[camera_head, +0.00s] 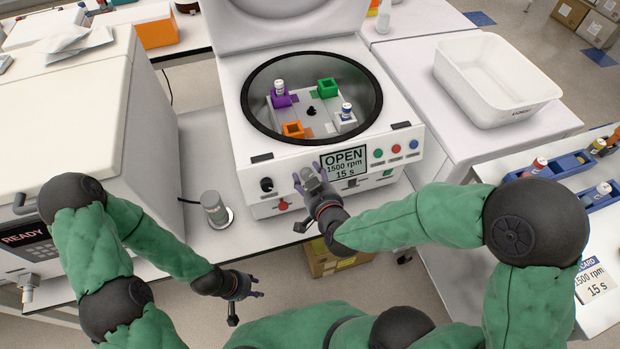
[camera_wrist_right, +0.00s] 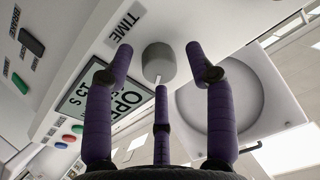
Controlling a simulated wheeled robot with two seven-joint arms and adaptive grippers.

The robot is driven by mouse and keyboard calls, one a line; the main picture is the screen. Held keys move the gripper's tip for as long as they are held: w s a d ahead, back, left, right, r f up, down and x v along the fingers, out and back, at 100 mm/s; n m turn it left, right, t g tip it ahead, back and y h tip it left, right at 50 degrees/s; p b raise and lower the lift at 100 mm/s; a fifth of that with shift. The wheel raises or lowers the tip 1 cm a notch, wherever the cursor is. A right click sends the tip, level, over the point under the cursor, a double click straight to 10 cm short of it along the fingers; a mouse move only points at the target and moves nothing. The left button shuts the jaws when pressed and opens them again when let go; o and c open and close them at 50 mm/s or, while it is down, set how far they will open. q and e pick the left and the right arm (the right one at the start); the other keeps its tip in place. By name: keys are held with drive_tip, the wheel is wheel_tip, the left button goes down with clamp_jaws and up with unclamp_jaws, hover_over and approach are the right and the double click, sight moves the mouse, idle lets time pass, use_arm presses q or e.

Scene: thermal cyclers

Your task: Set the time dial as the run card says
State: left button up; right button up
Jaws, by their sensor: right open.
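The centrifuge (camera_head: 235,160) stands with its lid up. Its display (camera_head: 344,162) reads OPEN, 1500 rpm, 15 s. The run card (camera_head: 596,285) at the right edge reads 1500 rpm, 15 s. My right gripper (camera_head: 308,174) is open at the front panel, left of the display. In the right wrist view the grey time dial (camera_wrist_right: 159,62) sits beside the label TIME, ahead of and between the spread purple fingers; contact cannot be told. In the head view the gripper hides this dial. My left gripper (camera_head: 247,306) is open and empty, low in front of the bench.
The rotor bowl holds purple, green and orange holders and two capped vials. Another black knob (camera_head: 266,185) is left of my right gripper. A grey cylinder (camera_head: 215,210) stands left of the centrifuge. A white tub (camera_head: 494,80) and blue racks (camera_head: 550,168) are at right.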

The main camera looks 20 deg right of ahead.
clamp_jaws()
drive_tip(key=shift+r+m, duration=0.1)
drive_tip(key=shift+m, duration=0.2)
unclamp_jaws()
drive_tip(key=shift+s, duration=0.1)
drive_tip(key=v, duration=1.1)
drive_tip(key=shift+s, duration=0.3)
